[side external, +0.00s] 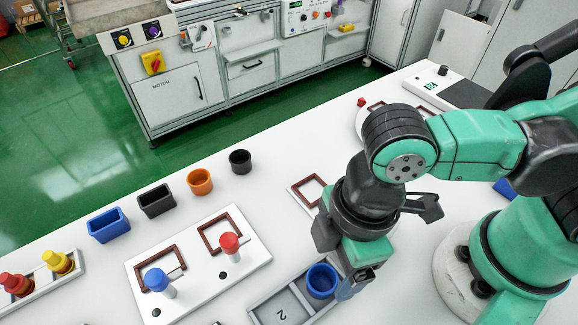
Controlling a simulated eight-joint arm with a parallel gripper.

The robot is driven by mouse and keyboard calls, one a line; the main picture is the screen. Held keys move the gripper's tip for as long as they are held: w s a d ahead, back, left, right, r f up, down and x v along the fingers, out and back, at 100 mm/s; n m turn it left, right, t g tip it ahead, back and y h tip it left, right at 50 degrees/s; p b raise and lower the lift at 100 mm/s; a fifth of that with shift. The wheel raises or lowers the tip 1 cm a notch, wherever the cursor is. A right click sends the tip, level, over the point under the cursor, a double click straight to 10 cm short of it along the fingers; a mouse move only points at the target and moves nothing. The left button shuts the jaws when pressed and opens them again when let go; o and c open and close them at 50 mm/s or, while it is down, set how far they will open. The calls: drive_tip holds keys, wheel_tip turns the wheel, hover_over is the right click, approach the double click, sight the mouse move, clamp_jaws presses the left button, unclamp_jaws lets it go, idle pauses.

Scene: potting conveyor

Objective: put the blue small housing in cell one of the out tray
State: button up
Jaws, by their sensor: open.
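A round blue housing (321,284) stands upright in the right-hand visible cell of a grey tray (262,301) at the bottom centre. The cell to its left is marked 2 and looks empty. The number of the cell under the blue housing is hidden. My gripper (356,283) points down just right of the blue housing, close beside it. It is open and holds nothing that I can see. Whether a finger touches the housing cannot be told. A larger, rectangular blue housing (109,226) stands at the left of the table.
Black rectangular (156,201), orange round (199,182) and black round (240,162) housings stand in a row behind. A white fixture plate (252,263) with brown frames and blue and red knobs lies left of the tray. A rack (67,272) with red and yellow knobs is far left.

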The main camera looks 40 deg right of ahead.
wheel_tip(320, 180, up, 6)
drive_tip(key=w+d+m+t, duration=0.3)
drive_tip(key=w+d+m, duration=0.3)
drive_tip(key=d, duration=0.3)
drive_tip(key=w+d+m+t+h, duration=0.1)
drive_tip(key=w+d+m+t, duration=0.2)
drive_tip(key=w+d+m, duration=0.3)
drive_tip(key=d+m, duration=0.2)
drive_tip(key=d, duration=0.1)
drive_tip(key=shift+w+d+r+t, duration=0.2)
drive_tip(key=shift+r+t, duration=0.1)
drive_tip(key=shift+t, duration=0.1)
